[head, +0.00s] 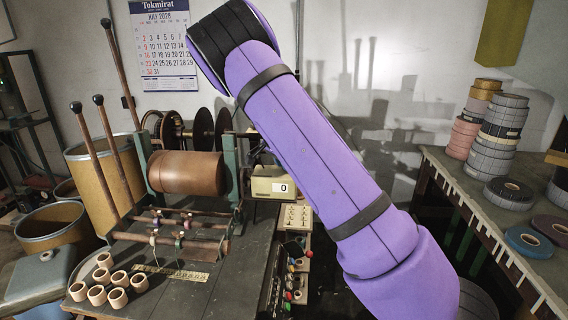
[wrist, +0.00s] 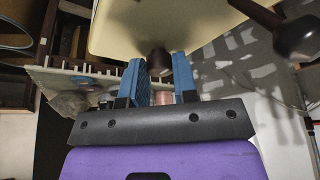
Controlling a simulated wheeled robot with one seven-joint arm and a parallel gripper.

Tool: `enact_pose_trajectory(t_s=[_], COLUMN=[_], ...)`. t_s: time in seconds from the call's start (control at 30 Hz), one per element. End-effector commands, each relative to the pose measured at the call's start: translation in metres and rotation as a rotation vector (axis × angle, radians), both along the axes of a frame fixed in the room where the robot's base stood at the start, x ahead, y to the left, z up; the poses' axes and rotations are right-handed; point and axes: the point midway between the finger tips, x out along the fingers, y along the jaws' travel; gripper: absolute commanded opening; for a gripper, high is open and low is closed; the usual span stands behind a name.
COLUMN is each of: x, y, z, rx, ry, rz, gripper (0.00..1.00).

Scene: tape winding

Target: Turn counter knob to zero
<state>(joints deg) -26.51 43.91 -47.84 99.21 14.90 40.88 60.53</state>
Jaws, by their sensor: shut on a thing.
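The counter (head: 268,184) is a cream box on the winding machine in the head view, partly hidden by my purple arm. Its white display (head: 283,188) reads 0. In the wrist view the cream underside or face of the box (wrist: 200,22) fills the top. A dark brown round knob (wrist: 159,58) sticks out from it. My gripper (wrist: 158,66) has its two blue fingers on either side of the knob, shut on it. In the head view my gripper and the knob are hidden.
A copper-coloured drum (head: 186,173) stands left of the counter. Long rods with black ball ends (head: 98,101) rise at the left. Several wooden rings (head: 97,294) lie on the machine table. Tape rolls (head: 500,130) are stacked on the right bench. A dark round-ended handle (wrist: 298,36) is near the gripper.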

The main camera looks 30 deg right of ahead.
Motion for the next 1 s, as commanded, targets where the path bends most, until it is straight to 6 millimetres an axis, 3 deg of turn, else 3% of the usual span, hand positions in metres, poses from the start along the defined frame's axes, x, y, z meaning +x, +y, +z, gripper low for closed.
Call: enact_pose_trajectory(t_s=[0.23,0.27,0.37,0.73,1.0], x=[0.0,0.0,0.0,0.0,-0.002], y=[0.0,0.0,0.0,0.003,0.02], z=[0.0,0.0,0.0,0.005,0.046], rx=[0.001,0.001,0.001,0.0,0.001], ry=[0.001,0.001,0.001,0.0,-0.002], rz=[0.001,0.001,0.001,0.002,0.004], gripper=[0.03,0.32,0.53,0.53,0.53])
